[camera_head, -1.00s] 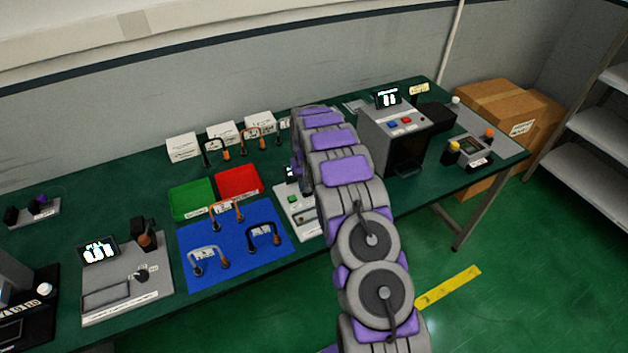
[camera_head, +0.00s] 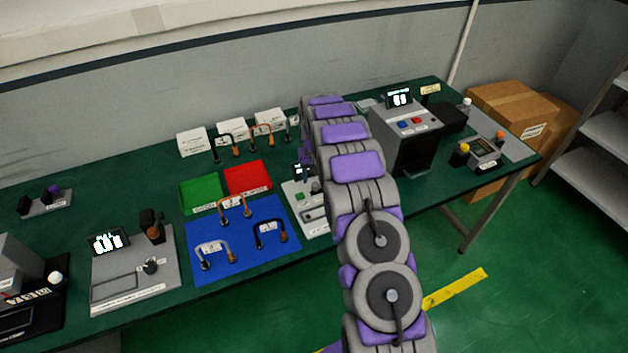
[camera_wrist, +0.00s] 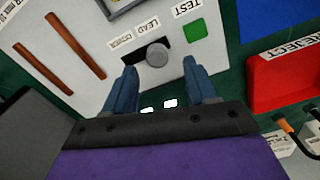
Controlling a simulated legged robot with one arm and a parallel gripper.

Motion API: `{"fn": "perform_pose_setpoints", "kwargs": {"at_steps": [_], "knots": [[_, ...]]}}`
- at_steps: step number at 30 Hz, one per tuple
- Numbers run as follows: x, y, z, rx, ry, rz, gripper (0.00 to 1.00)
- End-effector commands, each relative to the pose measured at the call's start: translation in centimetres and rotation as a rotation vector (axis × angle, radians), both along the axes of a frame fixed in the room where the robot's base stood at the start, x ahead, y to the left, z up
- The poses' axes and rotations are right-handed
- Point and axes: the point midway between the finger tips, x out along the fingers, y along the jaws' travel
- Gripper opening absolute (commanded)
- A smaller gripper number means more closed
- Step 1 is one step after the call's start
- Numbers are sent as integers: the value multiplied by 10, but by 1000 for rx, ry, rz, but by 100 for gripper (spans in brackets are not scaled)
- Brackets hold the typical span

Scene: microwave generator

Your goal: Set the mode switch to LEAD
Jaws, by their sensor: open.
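The mode switch (camera_wrist: 156,55) is a round grey knob with a dark bar on a light grey panel (camera_wrist: 185,87) in the wrist view. The labels LEAD (camera_wrist: 147,26) and COVER, hard to read, sit beside the knob, and a TEST label with a green button (camera_wrist: 195,31) is to its right. My gripper (camera_wrist: 166,65) is open and empty, its two blue fingers on either side of and just below the knob, apart from it in the picture. In the head view the panel (camera_head: 300,196) is partly hidden behind my arm.
Two brown rods (camera_wrist: 75,45) lie on the panel's left side. A red bin (camera_wrist: 290,78) and the blue mat (camera_wrist: 270,25) are to the right. In the head view, a grey machine (camera_head: 392,135) stands right of my arm, and a green bin (camera_head: 203,193) left.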

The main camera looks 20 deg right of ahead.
Motion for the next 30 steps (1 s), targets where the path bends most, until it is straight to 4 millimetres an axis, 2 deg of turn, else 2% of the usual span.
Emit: {"fn": "perform_pose_setpoints", "kwargs": {"at_steps": [1,9,15,21,30], "knots": [[1,0,13,-1,-5,1,56],[2,1,75,-2,-3,1,56],[2,2,112,-1,-2,2,56],[2,2,133,-1,0,1,56],[1,2,138,0,3,1,56]]}}
